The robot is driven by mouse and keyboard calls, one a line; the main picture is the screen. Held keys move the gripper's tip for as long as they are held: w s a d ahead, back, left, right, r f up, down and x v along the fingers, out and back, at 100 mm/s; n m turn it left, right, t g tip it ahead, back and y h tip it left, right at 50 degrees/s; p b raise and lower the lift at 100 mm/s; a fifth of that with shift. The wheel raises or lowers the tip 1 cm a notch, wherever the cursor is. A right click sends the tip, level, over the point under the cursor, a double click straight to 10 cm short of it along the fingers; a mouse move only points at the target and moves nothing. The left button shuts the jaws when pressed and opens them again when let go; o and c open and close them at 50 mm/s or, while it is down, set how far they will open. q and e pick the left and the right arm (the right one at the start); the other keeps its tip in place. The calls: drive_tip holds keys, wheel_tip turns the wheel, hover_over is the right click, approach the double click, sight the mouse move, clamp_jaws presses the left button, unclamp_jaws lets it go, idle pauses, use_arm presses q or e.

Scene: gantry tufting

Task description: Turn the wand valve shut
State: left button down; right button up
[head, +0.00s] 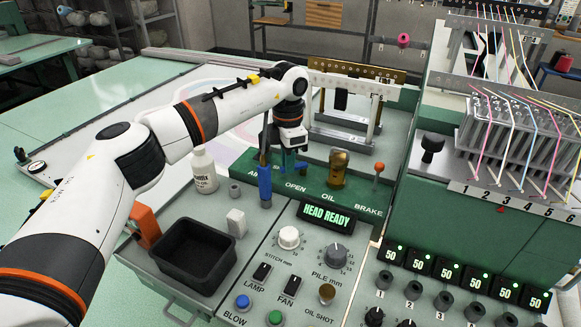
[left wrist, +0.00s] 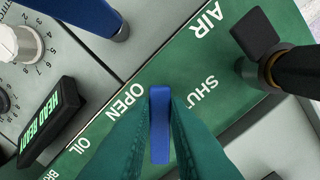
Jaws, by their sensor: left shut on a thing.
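The wand valve's blue lever (left wrist: 160,125) sits on the green panel by the words OPEN and SHUT. In the left wrist view it stands between my green fingertips, with OPEN on the picture's left and SHUT on its right. My left gripper (left wrist: 160,115) is shut on the lever. In the head view my left gripper (head: 287,163) points down at the green panel (head: 316,198), and a bit of the blue lever (head: 301,167) shows beside it. The valve's body is mostly hidden. My right gripper is in neither view.
A blue-handled wand (head: 265,186) stands close left of my gripper. A brass oil cup (head: 338,170) and the brake lever (head: 377,175) stand to the right. A white bottle (head: 203,170) and a black tray (head: 160,268) are on the left. The display (head: 327,216) reads HEAD READY.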

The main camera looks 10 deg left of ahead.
use_arm(q)
drive_tip(key=m, duration=0.1)
drive_tip(key=w+m, duration=0.1)
drive_tip(key=m, duration=0.1)
drive_tip(key=shift+w+a+r+m, duration=0.15)
drive_tip(key=shift+a+m, duration=0.1)
drive_tip(key=shift+m, duration=0.15)
drive_tip(key=shift+w+a+m, duration=0.1)
drive_tip(key=shift+w+m, duration=0.3)
drive_tip(key=shift+m, duration=0.8)
drive_tip(key=shift+w+m, duration=0.25)
drive_tip(key=shift+m, duration=0.45)
drive_tip(key=shift+w+m, duration=0.25)
drive_tip(key=shift+m, duration=0.45)
drive_tip(key=c, duration=1.4)
unclamp_jaws()
